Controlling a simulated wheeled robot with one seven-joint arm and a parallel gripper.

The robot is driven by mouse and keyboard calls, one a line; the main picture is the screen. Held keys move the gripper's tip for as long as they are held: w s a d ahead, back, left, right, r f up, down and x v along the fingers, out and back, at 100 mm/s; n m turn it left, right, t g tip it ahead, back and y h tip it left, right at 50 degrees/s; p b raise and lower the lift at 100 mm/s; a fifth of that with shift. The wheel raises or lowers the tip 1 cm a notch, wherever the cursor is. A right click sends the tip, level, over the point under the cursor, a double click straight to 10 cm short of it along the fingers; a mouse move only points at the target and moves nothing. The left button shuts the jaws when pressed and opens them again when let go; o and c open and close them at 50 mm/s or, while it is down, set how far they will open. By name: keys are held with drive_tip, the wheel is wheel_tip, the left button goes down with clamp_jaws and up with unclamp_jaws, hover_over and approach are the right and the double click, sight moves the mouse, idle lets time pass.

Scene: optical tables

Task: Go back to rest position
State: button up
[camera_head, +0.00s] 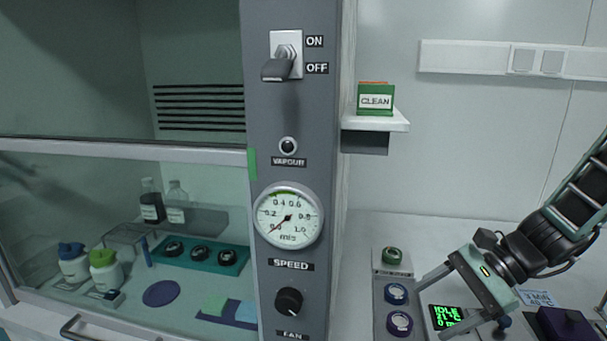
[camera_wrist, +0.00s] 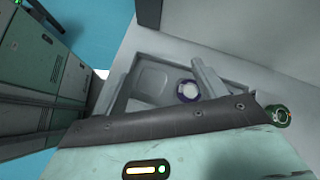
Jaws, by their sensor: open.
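My gripper (camera_head: 432,308) is at the lower right in the head view, over the bench right of the fume hood. Its two fingers are spread apart and point down and left, with nothing seen between them. I cannot tell whether a finger touches the panel. In the wrist view, the gripper body fills the bottom and one finger (camera_wrist: 208,75) shows beside a purple-ringed knob (camera_wrist: 187,91). A green knob (camera_wrist: 278,115) is at the right.
The fume hood's grey column (camera_head: 258,150) stands to the left, with a switch (camera_head: 282,58), a gauge (camera_head: 288,216) and a fan knob (camera_head: 289,301). A small shelf (camera_head: 400,121) holds a green CLEAN box (camera_head: 375,100). A dark purple block (camera_head: 565,325) sits at the lower right.

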drive_tip(key=s+a+r+n+h, duration=0.2)
drive_tip(key=s+a+n+h, duration=0.2)
drive_tip(key=s+n, duration=0.5)
drive_tip(key=s+a+r+n+h, duration=0.2)
drive_tip(key=s+a+n+h, duration=0.2)
drive_tip(key=s+n, duration=0.5)
drive_tip(key=n+h, duration=0.1)
drive_tip(key=n, duration=0.2)
drive_tip(key=shift+s+a+n+h, duration=0.2)
drive_tip(key=shift+a+n+h, duration=0.1)
drive_tip(key=shift+a+n, duration=0.1)
